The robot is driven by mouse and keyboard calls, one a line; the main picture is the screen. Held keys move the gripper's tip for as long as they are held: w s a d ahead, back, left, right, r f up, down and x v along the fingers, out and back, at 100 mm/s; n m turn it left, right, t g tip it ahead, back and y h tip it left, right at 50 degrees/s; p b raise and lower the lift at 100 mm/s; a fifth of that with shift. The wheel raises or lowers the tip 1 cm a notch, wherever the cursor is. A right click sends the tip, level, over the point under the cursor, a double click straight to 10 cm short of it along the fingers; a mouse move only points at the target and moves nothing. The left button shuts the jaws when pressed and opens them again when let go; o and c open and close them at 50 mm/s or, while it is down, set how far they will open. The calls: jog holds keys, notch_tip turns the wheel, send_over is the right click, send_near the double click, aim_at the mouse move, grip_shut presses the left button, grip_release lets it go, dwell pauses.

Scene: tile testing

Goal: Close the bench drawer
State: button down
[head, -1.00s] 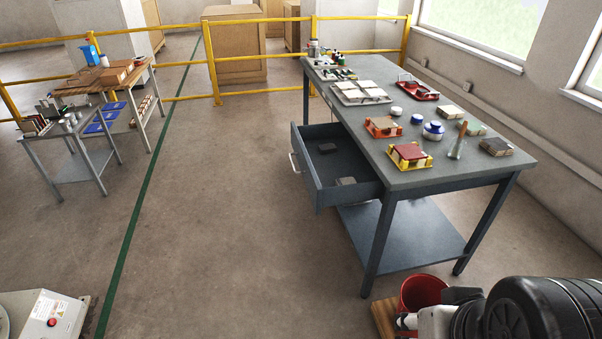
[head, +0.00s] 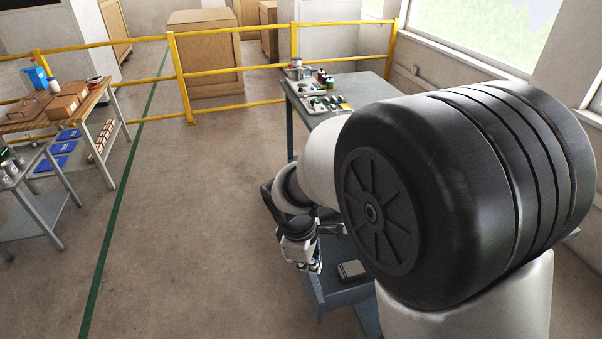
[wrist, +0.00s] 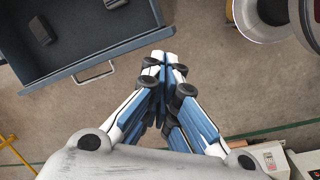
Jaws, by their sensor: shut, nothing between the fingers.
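The bench drawer (head: 335,295) is open in the head view, mostly hidden behind my arm. In the wrist view the drawer's front wall (wrist: 120,48) shows across the upper left, with its bar handle (wrist: 93,76) on the outer face. A dark grey block (wrist: 40,31) lies inside the drawer, and part of another shows at the top edge. My gripper (wrist: 166,58) is shut and empty, its fingertips close to the right end of the drawer front in the wrist view. I cannot tell if they touch it. In the head view my gripper (head: 312,268) overlaps the drawer.
The grey bench (head: 362,90) is largely hidden by my arm; bottles and trays stand at its far end. Open floor (head: 190,220) lies to the left, before a side table (head: 40,190) and yellow railing (head: 235,73).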

jog(key=a+f+n+p, duration=0.1)
jog(key=a+f+n, duration=0.25)
jog(key=f, duration=0.35)
jog(key=a+f+n+p, duration=0.1)
jog(key=a+f+n, duration=0.25)
jog(key=f, duration=0.35)
jog(key=w+d+f+b, duration=0.2)
jog(key=d+f+b, duration=0.2)
jog(key=f, duration=0.5)
jog(key=shift+d+f+g+h, duration=0.2)
jog(key=shift+d+g+h, duration=0.2)
jog(key=shift+d, duration=0.4)
jog(key=w+d+p, duration=0.2)
jog(key=d, duration=0.6)
jog(key=w+d+p, duration=0.1)
jog(key=w+d, duration=0.1)
jog(key=d, duration=0.6)
jog(key=w+d+p, duration=0.2)
jog(key=w+d, duration=0.1)
jog(key=d, duration=0.6)
jog(key=shift+d+p, duration=0.1)
jog(key=shift+p, duration=0.2)
